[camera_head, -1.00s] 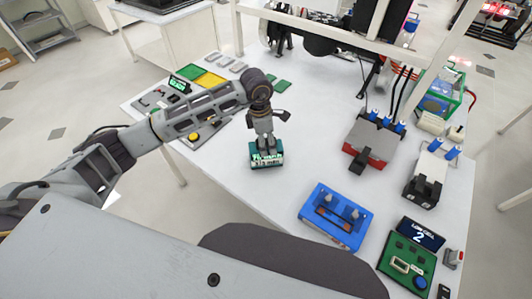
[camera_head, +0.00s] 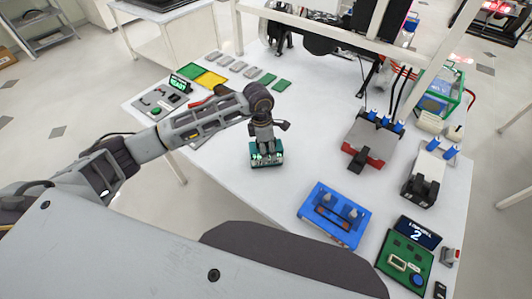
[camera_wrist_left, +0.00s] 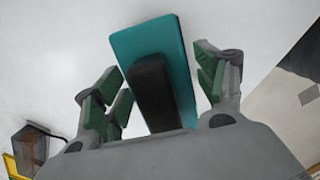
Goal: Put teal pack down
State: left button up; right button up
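My right gripper is in neither view.
A blue tray with pegs (camera_head: 335,215) lies to the right of the pack. A red and grey block (camera_head: 372,140) stands behind it. A green board (camera_head: 405,262) is at the front right. Green and yellow pads (camera_head: 209,80) lie at the left. The table's middle is clear.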

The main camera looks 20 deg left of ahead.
pick_arm(q)
jog(key=c, duration=1.4)
jog(key=shift+o, duration=0.2)
jog(key=shift+r, duration=0.15)
jog(key=shift+r+b, duration=0.95)
jog(key=shift+r, duration=3.95)
